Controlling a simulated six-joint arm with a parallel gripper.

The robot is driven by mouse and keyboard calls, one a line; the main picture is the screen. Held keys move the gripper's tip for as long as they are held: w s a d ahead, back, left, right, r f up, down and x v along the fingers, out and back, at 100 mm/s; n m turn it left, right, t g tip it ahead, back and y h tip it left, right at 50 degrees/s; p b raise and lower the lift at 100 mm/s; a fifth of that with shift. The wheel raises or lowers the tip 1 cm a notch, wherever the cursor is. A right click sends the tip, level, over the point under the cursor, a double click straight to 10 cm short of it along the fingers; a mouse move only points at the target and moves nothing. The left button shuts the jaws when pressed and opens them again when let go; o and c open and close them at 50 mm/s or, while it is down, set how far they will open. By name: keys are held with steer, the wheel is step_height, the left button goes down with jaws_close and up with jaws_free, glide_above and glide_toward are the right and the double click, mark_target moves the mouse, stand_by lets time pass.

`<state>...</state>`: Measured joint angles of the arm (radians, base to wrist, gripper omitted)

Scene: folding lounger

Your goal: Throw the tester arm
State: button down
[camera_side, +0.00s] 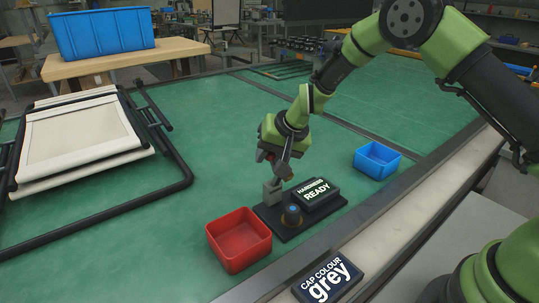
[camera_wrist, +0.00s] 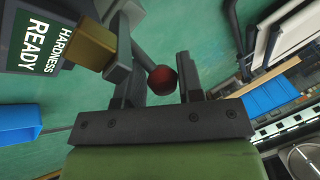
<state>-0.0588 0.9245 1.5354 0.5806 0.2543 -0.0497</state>
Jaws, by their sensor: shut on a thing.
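The hardness tester stands on a black base (camera_side: 265,212) on the green table, with a grey post (camera_side: 272,193) and a display (camera_side: 317,194) reading "HARDNESS READY". The display also shows in the wrist view (camera_wrist: 38,35). The tester arm (camera_wrist: 143,56) is a grey bar ending in a dark red ball knob (camera_wrist: 162,80). My gripper (camera_side: 284,172) is above the tester, near the post. In the side view, my gripper hides most of the tester arm.
A red bin (camera_side: 239,240) stands left of the tester and a blue bin (camera_side: 377,160) to its right. A small blue-topped part (camera_side: 292,210) is on the tester base. A lounger frame (camera_side: 82,138) lies at the left.

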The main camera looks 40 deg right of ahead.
steer(key=c, duration=0.8)
jaws_free()
steer(key=shift+o, duration=0.2)
steer(key=v, duration=1)
steer(key=shift+f, duration=0.1)
